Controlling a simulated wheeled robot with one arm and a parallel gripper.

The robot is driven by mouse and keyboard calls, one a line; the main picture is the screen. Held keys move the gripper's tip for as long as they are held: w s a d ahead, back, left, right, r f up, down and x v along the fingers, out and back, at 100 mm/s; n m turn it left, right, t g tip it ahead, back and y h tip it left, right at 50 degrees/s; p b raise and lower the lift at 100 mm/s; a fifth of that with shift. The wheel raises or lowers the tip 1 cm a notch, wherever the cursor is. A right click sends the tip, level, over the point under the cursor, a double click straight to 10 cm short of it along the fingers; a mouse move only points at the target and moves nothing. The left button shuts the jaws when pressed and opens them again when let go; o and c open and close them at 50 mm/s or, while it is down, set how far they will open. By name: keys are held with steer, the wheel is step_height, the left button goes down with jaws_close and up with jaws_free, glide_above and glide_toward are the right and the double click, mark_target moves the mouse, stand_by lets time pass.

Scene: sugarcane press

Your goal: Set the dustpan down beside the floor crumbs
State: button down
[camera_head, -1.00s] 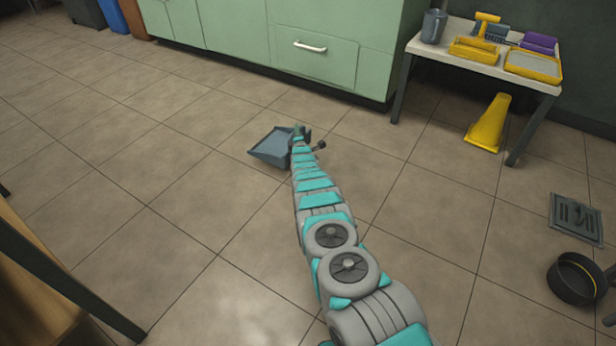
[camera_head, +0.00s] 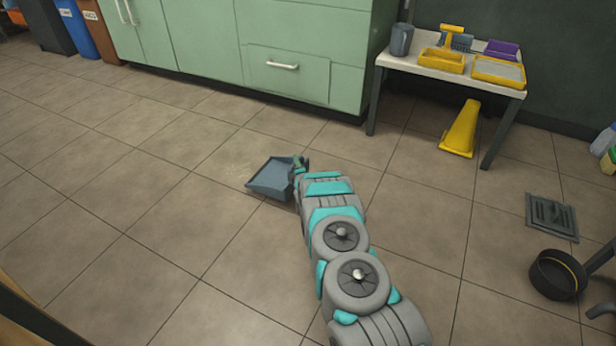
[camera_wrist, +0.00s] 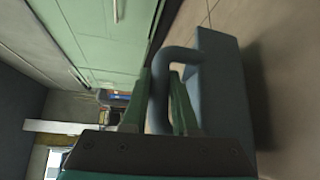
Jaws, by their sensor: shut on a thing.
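The blue-grey dustpan (camera_head: 268,180) is low over the floor tiles in the head view, its open side to the left. I cannot tell whether it touches the floor. My gripper (camera_head: 298,164) is at its right end. In the wrist view, the two green fingers of my gripper (camera_wrist: 162,105) are shut on the dustpan's looped handle (camera_wrist: 180,56). The pan body (camera_wrist: 222,92) fills the right of that view, with a dark shadow beside it on the floor. I cannot make out the floor crumbs in either view.
Green cabinets (camera_head: 285,50) stand behind. A small table (camera_head: 440,72) with yellow trays and a grey cup is at upper right, a yellow cone (camera_head: 462,130) beneath it. A floor drain (camera_head: 552,217) and black round pan (camera_head: 558,274) lie right. The left floor is clear.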

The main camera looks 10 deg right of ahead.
steer(key=s+d+f+b, duration=0.1)
steer(key=s+d+f, duration=0.2)
steer(key=f, duration=0.1)
steer(key=shift+s+d, duration=0.35)
steer(key=shift+d, duration=0.05)
steer(key=c, duration=0.7)
jaws_free()
